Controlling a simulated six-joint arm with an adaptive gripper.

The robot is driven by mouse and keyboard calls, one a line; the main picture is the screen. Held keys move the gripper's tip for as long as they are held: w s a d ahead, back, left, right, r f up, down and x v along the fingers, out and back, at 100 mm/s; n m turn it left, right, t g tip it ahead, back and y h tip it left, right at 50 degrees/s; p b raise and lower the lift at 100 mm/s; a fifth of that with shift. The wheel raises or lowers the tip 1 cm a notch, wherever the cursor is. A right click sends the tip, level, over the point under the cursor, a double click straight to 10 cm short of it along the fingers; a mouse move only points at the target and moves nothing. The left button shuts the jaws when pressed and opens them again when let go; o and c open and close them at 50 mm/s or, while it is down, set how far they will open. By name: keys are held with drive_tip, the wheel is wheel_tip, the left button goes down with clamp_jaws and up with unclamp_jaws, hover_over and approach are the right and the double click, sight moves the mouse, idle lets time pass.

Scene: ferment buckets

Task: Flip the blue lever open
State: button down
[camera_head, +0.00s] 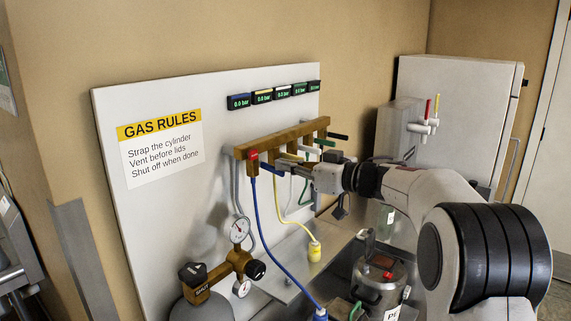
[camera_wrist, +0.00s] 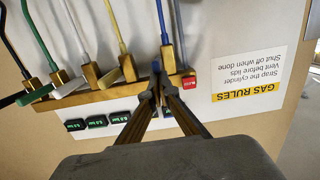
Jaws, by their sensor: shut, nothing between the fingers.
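The blue lever (camera_head: 268,167) sits on the front of the brass manifold (camera_head: 246,149), near its left end beside the red cap. In the wrist view the blue lever (camera_wrist: 156,67) shows as a short dark blue piece just beyond my fingertips. My gripper (camera_head: 292,171) is at the manifold with its fingers together and nothing between them. In the wrist view the gripper (camera_wrist: 157,88) tips are right at the lever; whether they touch it I cannot tell. The blue hose (camera_head: 270,235) hangs below that valve. The fingers hide part of the lever and its valve.
Yellow (camera_wrist: 108,76), white (camera_wrist: 72,89), green (camera_wrist: 36,95) and black levers sit along the same manifold. Several pressure displays (camera_head: 263,97) are above it. A regulator with a gauge (camera_head: 240,230) stands at lower left, and a lidded metal bucket (camera_head: 378,290) below my arm.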

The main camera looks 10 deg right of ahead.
drive_tip(key=shift+f+t+y, duration=1.1)
drive_tip(key=shift+f, duration=0.3)
wheel_tip(320, 180, down, 6)
drive_tip(key=w+a+t+y, duration=0.2)
drive_tip(key=t+y, duration=0.2)
drive_tip(key=shift+w+a, duration=0.2)
drive_tip(key=shift+w, duration=0.05)
drive_tip(key=shift+f, duration=0.15)
drive_tip(key=s+d+f, duration=0.3)
drive_tip(key=s+d, duration=0.8)
idle(0.5)
drive_tip(key=shift+s+d, duration=0.1)
